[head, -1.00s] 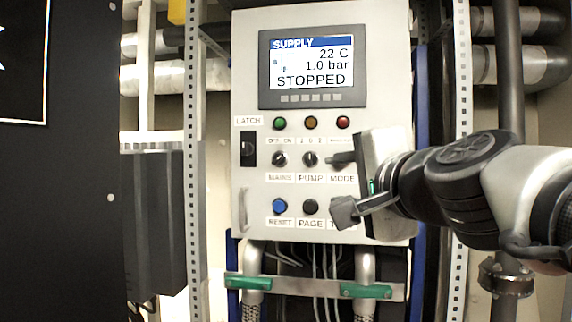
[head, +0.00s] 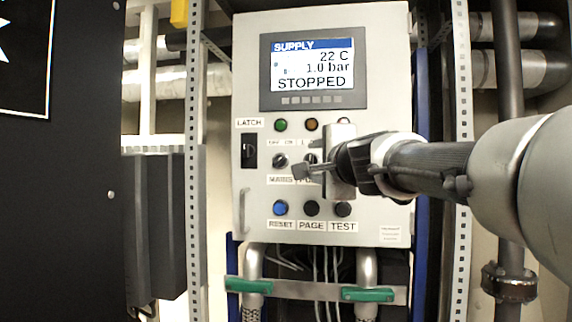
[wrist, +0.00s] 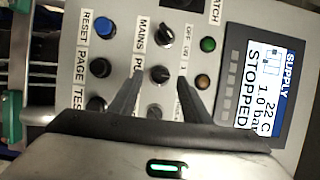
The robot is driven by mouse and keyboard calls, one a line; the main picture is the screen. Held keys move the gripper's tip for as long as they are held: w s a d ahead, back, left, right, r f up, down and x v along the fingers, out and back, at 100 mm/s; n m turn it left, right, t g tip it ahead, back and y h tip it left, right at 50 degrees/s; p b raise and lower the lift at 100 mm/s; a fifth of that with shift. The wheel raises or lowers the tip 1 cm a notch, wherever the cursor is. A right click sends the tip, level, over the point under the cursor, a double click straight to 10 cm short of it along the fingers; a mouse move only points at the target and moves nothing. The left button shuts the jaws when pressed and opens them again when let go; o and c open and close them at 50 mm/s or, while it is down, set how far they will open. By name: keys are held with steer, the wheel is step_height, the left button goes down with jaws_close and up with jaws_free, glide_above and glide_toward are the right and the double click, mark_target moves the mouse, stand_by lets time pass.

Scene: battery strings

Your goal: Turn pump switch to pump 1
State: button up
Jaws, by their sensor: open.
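The pump switch is a black rotary knob on the grey control panel. It shows in the wrist view (wrist: 160,75) between my fingertips, and in the head view (head: 309,158) it is mostly hidden by my gripper. My gripper (wrist: 160,77) is open, its two dark fingers pointing at the panel on either side of the knob. I cannot tell whether they touch it. In the head view my gripper (head: 307,168) covers most of the PUMP label and the mode switch. The knob's pointer position is too small to read surely.
The mains switch (head: 279,160) is close on the left. The latch switch (head: 249,150), blue reset button (head: 280,208), page button (head: 311,208) and test button (head: 343,209) are around it. The display (head: 313,70) reads STOPPED. A dark cabinet (head: 60,170) stands at left.

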steer(key=shift+w+a, duration=0.2)
steer(key=shift+w, duration=0.7)
steer(key=shift+c, duration=0.5)
steer(key=c, duration=1)
steer(key=shift+o, duration=0.3)
steer(key=shift+r, duration=0.1)
